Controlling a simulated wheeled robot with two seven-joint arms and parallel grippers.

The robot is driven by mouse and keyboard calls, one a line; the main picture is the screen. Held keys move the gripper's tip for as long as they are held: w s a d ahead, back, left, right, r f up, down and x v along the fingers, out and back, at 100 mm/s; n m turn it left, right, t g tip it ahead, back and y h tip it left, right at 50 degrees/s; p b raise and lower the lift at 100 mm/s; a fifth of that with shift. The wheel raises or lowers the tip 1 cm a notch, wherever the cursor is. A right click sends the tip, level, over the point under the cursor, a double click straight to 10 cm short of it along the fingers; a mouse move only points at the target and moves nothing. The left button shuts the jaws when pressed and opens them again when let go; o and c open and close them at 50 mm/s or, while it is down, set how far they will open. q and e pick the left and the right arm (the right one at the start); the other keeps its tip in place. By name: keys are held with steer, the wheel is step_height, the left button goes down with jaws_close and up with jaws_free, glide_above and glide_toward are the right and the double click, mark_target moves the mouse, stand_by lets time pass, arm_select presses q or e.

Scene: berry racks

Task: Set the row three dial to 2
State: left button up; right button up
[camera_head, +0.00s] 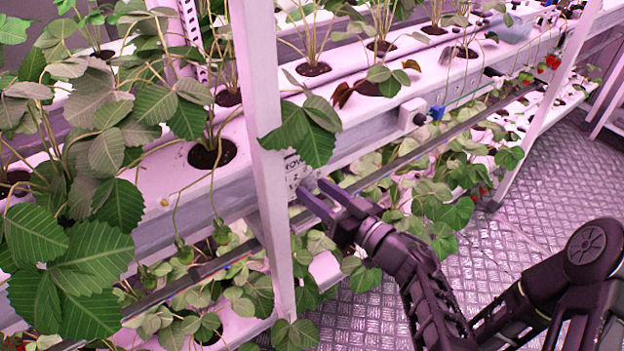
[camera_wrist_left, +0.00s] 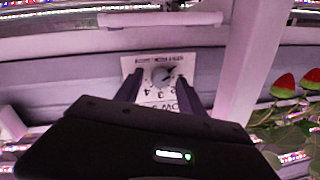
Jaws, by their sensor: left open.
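A white dial plate (camera_head: 294,172) with dark lettering is fixed to the front of the planting rail, just behind a white upright post. In the left wrist view the plate appears upside down, with a round grey dial (camera_wrist_left: 162,75) and printed numbers. I cannot read which number the dial's mark points to. My left gripper (camera_head: 320,192) is open in front of the plate. In the left wrist view its two fingers (camera_wrist_left: 157,84) stand either side of the dial, with a gap; contact cannot be told. My right gripper is not in view.
The upright post (camera_head: 262,130) stands close beside the plate. Strawberry leaves (camera_head: 305,128) hang just above it, and a lower row of plants (camera_head: 255,290) lies beneath. Red berries (camera_wrist_left: 285,85) show right of the post in the wrist view. The metal floor (camera_head: 520,220) at right is open.

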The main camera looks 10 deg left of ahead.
arm_select(q)
steer(key=shift+s, duration=0.1)
jaws_close()
stand_by(0.5)
